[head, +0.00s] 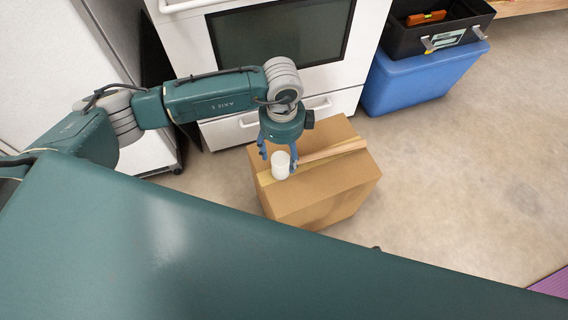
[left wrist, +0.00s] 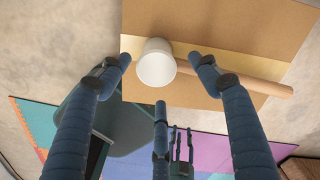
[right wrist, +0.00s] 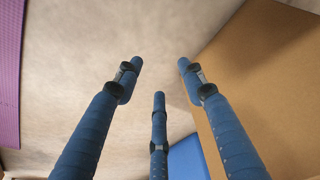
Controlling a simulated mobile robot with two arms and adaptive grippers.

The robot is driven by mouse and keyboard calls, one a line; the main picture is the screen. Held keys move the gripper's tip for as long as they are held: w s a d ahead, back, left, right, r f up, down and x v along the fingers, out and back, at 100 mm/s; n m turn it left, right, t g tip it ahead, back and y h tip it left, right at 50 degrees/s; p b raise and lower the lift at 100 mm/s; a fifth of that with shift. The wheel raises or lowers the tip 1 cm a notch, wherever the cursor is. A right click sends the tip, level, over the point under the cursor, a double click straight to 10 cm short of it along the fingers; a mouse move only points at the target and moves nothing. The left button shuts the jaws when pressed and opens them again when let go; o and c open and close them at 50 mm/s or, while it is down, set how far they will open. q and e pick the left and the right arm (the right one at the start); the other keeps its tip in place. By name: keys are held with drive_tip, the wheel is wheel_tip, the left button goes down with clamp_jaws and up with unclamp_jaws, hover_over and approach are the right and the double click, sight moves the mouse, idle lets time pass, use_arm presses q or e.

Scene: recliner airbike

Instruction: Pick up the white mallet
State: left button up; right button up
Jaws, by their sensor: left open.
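The white mallet lies on top of a closed cardboard box (head: 318,190). Its white cylindrical head (head: 280,166) is at the left and its wooden handle (head: 328,153) runs to the right across the box. My left gripper (head: 278,158) points down over the mallet head, open. In the left wrist view, the white head (left wrist: 156,66) shows between the spread fingertips, with the handle (left wrist: 240,80) passing behind the right finger. I cannot tell whether the fingers touch the head. My right gripper (right wrist: 160,72) is open and empty, beside the box's side (right wrist: 265,85).
A white oven (head: 280,40) stands behind the box. A blue bin (head: 410,85) with a black toolbox (head: 435,35) on it stands at the back right. Bare floor (head: 470,150) lies right of the box. Coloured mats (left wrist: 215,145) show in the left wrist view.

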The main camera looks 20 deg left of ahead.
sight(282, 159)
use_arm(q)
wheel_tip(282, 159, down, 4)
drive_tip(key=shift+s+f+b, duration=0.1)
drive_tip(key=shift+f+b, duration=0.15)
drive_tip(key=shift+b, duration=0.05)
drive_tip(key=shift+r, duration=0.1)
clamp_jaws()
use_arm(e)
drive_tip(key=r, duration=0.1)
drive_tip(key=w+r, duration=0.1)
drive_tip(key=shift+r, duration=0.3)
use_arm(q)
drive_tip(key=shift+r, duration=0.65)
wheel_tip(282, 159, up, 19)
drive_tip(key=p, duration=0.3)
drive_tip(key=shift+f, duration=0.15)
use_arm(e)
drive_tip(key=s+f, duration=0.5)
drive_tip(key=f, duration=0.3)
drive_tip(key=shift+d+f+g, duration=0.25)
drive_tip(key=shift+f+g, duration=0.05)
drive_tip(key=shift+f, duration=0.05)
use_arm(q)
drive_tip(key=c, duration=1)
unclamp_jaws()
drive_tip(key=shift+c, duration=0.7)
